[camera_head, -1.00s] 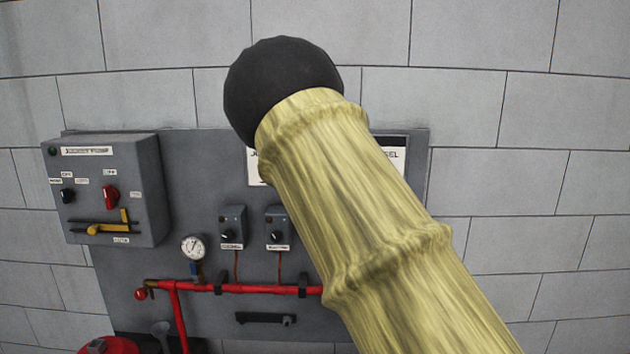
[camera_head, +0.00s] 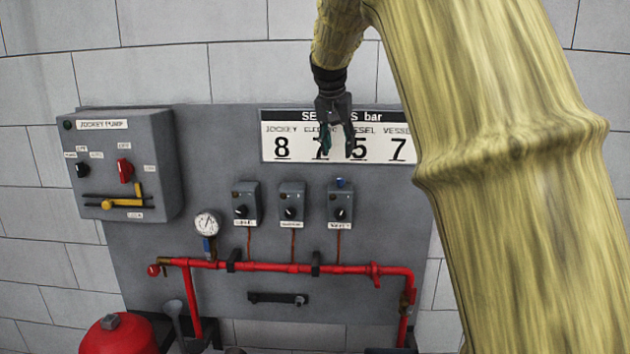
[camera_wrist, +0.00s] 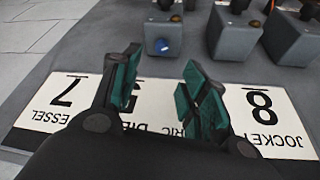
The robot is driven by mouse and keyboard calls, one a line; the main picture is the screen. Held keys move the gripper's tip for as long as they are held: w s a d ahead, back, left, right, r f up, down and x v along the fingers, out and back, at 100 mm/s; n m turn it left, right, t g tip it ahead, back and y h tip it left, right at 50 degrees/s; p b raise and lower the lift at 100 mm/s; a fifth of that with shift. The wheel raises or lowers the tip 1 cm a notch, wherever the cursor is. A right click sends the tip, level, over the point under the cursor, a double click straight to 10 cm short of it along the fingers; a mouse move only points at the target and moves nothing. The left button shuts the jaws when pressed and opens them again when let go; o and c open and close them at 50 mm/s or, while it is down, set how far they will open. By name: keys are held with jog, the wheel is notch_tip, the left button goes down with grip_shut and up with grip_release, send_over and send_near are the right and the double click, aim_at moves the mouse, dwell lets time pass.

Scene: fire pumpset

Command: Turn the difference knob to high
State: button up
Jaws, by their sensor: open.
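Three small grey switch boxes stand in a row on the grey panel: a left box (camera_head: 244,204), a middle box (camera_head: 291,204) and a right box (camera_head: 340,205). Each has a black front dial. A small blue knob (camera_head: 340,183) sits on top of the right box; in the wrist view the blue knob (camera_wrist: 161,46) shows just beyond my fingertips. The labels are too small to read, so I cannot tell which control is the difference knob. My gripper (camera_head: 337,148) is open and empty, above the right box; its green-padded fingers (camera_wrist: 162,66) are apart and pointing toward it.
A settings sign (camera_head: 280,144) is behind my gripper. A pressure gauge (camera_head: 207,224) and red pipe (camera_head: 270,267) are below and left. The jockey pump box (camera_head: 125,165) juts out at left. My arm covers the right side.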

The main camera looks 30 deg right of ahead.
aim_at(341, 179)
jog(key=shift+p+x, duration=2.4)
jog(key=shift+x, duration=3)
jog(key=shift+a, duration=0.1)
grip_shut()
